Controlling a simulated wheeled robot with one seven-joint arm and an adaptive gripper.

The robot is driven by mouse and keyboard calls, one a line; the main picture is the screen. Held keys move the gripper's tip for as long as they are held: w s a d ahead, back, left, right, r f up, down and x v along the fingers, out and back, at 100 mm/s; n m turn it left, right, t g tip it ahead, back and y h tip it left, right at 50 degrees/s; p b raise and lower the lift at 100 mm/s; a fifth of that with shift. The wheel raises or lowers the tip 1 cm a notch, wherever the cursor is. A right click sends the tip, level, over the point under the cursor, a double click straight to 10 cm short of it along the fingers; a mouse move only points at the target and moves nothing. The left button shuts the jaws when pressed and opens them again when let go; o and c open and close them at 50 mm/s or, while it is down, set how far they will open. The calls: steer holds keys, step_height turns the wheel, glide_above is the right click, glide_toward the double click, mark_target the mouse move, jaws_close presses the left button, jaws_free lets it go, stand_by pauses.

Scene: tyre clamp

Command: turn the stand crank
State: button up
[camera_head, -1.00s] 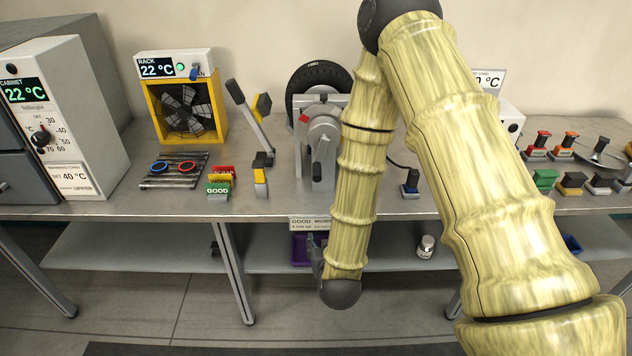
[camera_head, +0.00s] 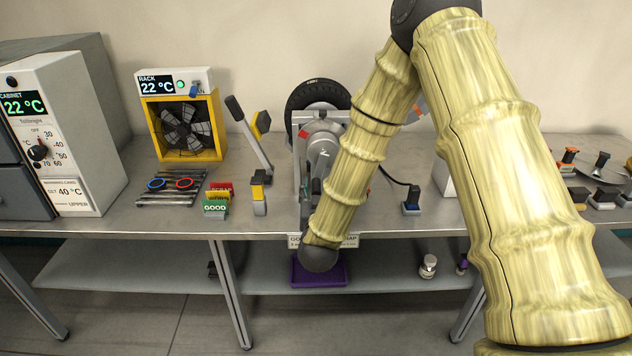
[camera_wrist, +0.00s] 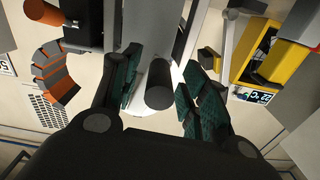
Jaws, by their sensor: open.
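The tyre stand (camera_head: 297,165) stands on the bench, with a black tyre (camera_head: 299,97) behind its grey round housing (camera_head: 323,150). My arm hides the stand's lower right part. In the wrist view, the dark round crank handle (camera_wrist: 159,86) points toward the camera between the two fingers of my gripper (camera_wrist: 161,72). The fingers, with teal ribbed pads, are apart, one on each side of the handle, with gaps visible. In the head view my gripper is mostly hidden behind my wrist, low in front of the stand.
A long lever (camera_head: 250,140) and a yellow-framed fan (camera_head: 184,127) stand left of the stand. Small coloured blocks (camera_head: 217,200) and a yellow-grey block (camera_head: 259,195) sit near the front edge. A dark cabled block (camera_head: 411,202) is to the right. A purple tray (camera_head: 319,272) lies on the shelf below.

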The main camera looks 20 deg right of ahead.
mark_target(316, 183)
steer(key=shift+x, duration=1.65)
steer(key=shift+c, duration=0.2)
steer(key=shift+d, duration=0.1)
jaws_close()
